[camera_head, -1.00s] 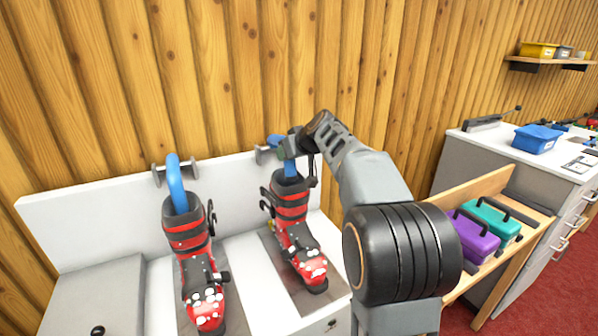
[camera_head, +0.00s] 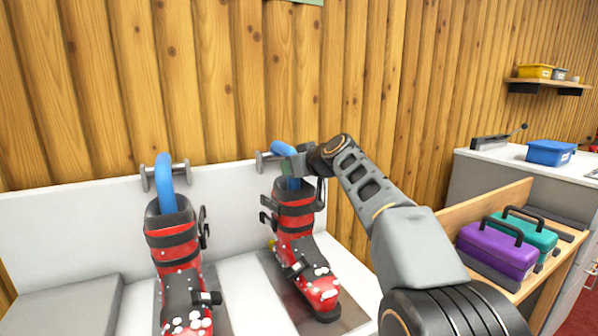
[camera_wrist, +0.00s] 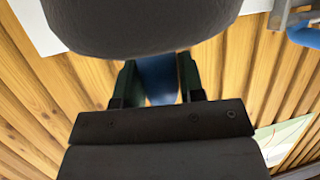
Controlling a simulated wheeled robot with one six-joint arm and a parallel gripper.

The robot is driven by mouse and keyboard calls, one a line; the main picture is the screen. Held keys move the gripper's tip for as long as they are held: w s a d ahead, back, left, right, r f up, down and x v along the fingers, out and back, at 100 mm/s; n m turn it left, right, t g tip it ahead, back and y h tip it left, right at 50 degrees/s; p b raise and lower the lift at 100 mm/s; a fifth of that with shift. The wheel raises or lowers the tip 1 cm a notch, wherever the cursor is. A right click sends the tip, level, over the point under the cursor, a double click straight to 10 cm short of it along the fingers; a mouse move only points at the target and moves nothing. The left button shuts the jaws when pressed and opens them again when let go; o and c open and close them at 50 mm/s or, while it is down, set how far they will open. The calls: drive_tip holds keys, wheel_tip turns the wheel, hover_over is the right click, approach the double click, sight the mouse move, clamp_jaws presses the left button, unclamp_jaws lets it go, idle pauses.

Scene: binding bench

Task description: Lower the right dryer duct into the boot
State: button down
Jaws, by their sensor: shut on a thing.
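The right dryer duct (camera_head: 284,149) is a blue curved tube on a grey bracket on the white back panel. Its lower end goes down into the top opening of the right boot (camera_head: 296,215), a red and black ski boot standing upright. My gripper (camera_head: 297,164) is shut on this duct just above the boot cuff and hides part of it. In the wrist view the blue duct (camera_wrist: 158,78) shows between my two dark fingers (camera_wrist: 156,84). How deep the duct's tip sits is hidden inside the boot.
The left boot (camera_head: 173,245) stands to the left with the left blue duct (camera_head: 165,178) inside its cuff. A low wooden shelf (camera_head: 470,226) at right holds a purple case (camera_head: 497,250) and a teal case (camera_head: 527,232). A blue bin (camera_head: 550,152) stands on the counter behind.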

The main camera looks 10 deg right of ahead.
drive_tip(key=shift+f, duration=0.15)
drive_tip(key=c, duration=0.7)
unclamp_jaws()
drive_tip(key=shift+c, duration=0.2)
drive_tip(key=v, duration=1.3)
drive_tip(key=shift+s, duration=0.4)
drive_tip(key=shift+d+r, duration=0.1)
drive_tip(key=shift+r, duration=0.1)
